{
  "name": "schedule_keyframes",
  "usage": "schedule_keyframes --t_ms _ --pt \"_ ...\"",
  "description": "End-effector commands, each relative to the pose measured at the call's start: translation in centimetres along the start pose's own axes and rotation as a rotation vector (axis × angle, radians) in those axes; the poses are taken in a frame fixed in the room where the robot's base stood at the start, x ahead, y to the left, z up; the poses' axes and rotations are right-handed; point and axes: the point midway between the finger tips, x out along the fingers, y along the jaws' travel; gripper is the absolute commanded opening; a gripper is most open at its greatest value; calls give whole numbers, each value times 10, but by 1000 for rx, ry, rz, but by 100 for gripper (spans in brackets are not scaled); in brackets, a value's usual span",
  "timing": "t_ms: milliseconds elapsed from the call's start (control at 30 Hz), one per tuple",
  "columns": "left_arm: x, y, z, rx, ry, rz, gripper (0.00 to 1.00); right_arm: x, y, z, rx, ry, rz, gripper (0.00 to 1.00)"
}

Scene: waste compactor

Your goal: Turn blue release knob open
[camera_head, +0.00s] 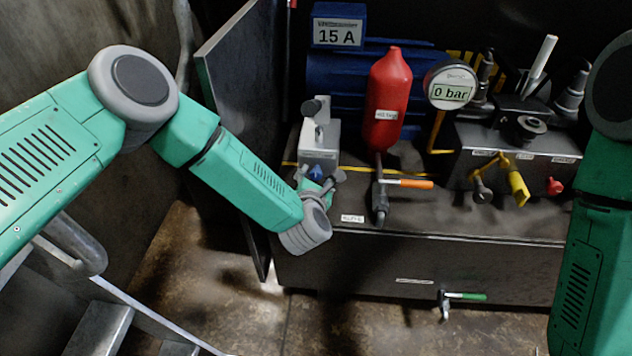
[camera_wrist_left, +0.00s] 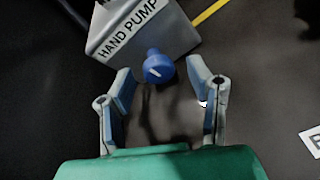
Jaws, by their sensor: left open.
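The blue release knob (camera_wrist_left: 157,67) sticks out from the lower edge of the grey hand pump block (camera_wrist_left: 150,28) in the left wrist view. It also shows small in the head view (camera_head: 316,172), partly behind my gripper. My left gripper (camera_head: 321,179) is open, and its two fingers point at the knob. In the wrist view the fingertips (camera_wrist_left: 160,72) stand on either side of the knob, with a gap on each side. No contact shows. My right arm shows at the right edge of the head view, but its gripper is out of view.
A red cylinder (camera_head: 389,100) stands right of the pump, with an orange-handled valve (camera_head: 408,183) below it. A gauge (camera_head: 451,86) reads 0 bar. A valve block with a yellow handle (camera_head: 518,188) is further right. An open panel (camera_head: 237,120) stands left of the pump.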

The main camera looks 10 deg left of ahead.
Motion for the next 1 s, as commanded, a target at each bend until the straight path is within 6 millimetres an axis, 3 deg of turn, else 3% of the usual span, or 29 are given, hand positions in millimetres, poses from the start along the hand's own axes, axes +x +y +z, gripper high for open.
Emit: schedule_keyframes --t_ms 167,433,467,567,600,1000 --pt "12 0 0 0 0 0 47 6 0 0 0 0 0 0" --pt "13 0 1 0 0 0 47 5 0 0 0 0 0 0" --pt "13 0 1 0 0 0 40 5 0 0 0 0 0 0" --pt "13 0 1 0 0 -1 4 5 0 0 0 0 0 0" --pt "13 0 0 0 0 -1 0 5 0 0 0 0 0 0" --pt "12 -1 0 55 10 15 0 0 0 0 0 0 0 0"
